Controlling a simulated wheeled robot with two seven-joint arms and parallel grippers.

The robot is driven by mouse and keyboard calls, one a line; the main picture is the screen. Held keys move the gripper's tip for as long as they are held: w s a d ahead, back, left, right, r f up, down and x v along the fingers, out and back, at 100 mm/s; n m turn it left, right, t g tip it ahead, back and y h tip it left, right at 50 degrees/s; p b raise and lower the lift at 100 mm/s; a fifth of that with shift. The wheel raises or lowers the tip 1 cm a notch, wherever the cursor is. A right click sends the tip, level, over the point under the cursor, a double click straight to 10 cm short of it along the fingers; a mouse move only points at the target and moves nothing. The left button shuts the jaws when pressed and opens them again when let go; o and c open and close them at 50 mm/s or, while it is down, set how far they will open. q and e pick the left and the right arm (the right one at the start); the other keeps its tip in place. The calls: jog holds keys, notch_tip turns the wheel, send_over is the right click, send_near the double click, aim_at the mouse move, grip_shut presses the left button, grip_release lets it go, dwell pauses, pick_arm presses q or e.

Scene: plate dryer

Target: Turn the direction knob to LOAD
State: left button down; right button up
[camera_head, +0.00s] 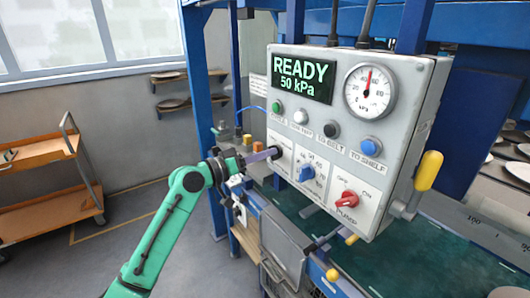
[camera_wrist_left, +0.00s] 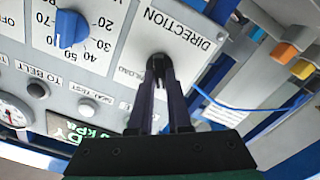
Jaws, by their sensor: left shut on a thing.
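The grey control box (camera_head: 260,205) carries the direction knob (camera_wrist_left: 158,62), a dark knob under the printed word DIRECTION in the left wrist view. My left gripper (camera_head: 272,153) reaches the panel's left side from the left. In the left wrist view its dark fingertips (camera_wrist_left: 159,72) are closed around the knob. The fingers and knob overlap, so the knob's pointer cannot be read. A label ending in LOAD shows beside it, partly covered by a finger. My right gripper is not in view.
Right of the direction knob are a blue dial (camera_head: 307,172) and a red pump knob (camera_head: 347,199). Above are several push buttons, a gauge (camera_head: 370,90) and a display (camera_head: 302,80) reading READY 50 kPa. A yellow-handled lever (camera_head: 428,170) sticks out right. An orange cart (camera_head: 45,155) stands far left.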

pick_arm(q)
jog(key=shift+a+r+n+p, duration=0.15)
jog(key=shift+n+p, duration=0.25)
jog(key=shift+n, duration=0.8)
jog(key=c, duration=0.9)
grip_release()
jog(key=shift+o, duration=0.2)
jog(key=shift+f, duration=0.2)
